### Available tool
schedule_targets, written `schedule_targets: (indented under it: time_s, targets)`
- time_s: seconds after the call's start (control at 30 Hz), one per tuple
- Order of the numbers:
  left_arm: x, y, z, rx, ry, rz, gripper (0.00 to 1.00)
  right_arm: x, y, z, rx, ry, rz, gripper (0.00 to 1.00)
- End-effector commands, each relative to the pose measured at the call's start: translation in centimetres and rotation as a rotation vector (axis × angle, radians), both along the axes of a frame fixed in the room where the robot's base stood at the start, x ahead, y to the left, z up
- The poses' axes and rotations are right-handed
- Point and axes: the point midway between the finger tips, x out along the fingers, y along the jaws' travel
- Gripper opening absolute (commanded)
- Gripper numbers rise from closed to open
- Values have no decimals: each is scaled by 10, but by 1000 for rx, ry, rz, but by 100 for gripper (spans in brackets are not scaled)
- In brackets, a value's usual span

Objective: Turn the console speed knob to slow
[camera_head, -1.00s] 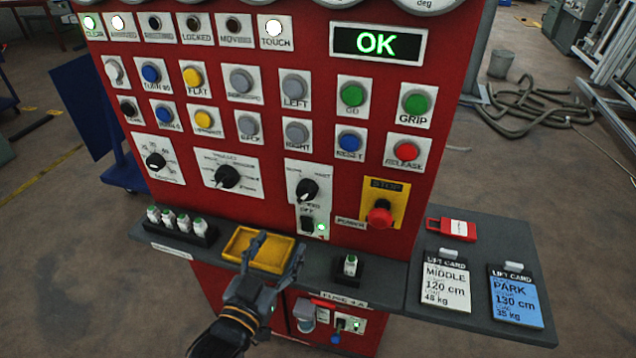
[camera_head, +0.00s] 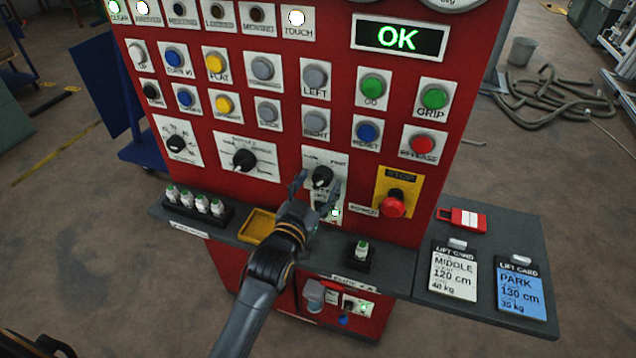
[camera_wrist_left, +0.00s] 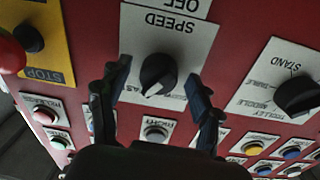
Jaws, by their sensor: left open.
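The speed knob (camera_head: 322,177) is a black rotary knob on a white plate on the red console. In the left wrist view the knob (camera_wrist_left: 158,72) appears upside down under the word SPEED. Its pale pointer mark is towards the lower left there, on the side of partly hidden lettering that reads about "AS". My left gripper (camera_head: 316,184) is open in front of the knob. In the left wrist view its fingers (camera_wrist_left: 160,82) stand on either side of the knob, with visible gaps. Contact is not visible. My right gripper is not in view.
A red stop button (camera_head: 393,204) is right of the knob. Another rotary selector (camera_head: 243,160) is to the left. Push buttons fill the panel above. A ledge below holds a yellow tray (camera_head: 257,226), a fuse (camera_head: 361,252) and lift cards (camera_head: 454,270).

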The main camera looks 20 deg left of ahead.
Motion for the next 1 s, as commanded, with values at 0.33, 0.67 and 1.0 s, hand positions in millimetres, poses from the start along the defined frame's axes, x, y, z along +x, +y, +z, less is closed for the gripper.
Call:
schedule_targets:
  time_s: [0.33,0.67,1.0]
  targets:
    - [0,0,0,-1,1,0,44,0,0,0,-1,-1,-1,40]
    - [0,0,0,-6,0,0,10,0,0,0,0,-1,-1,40]
    - [1,-1,1,-135,6,1,10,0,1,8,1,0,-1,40]
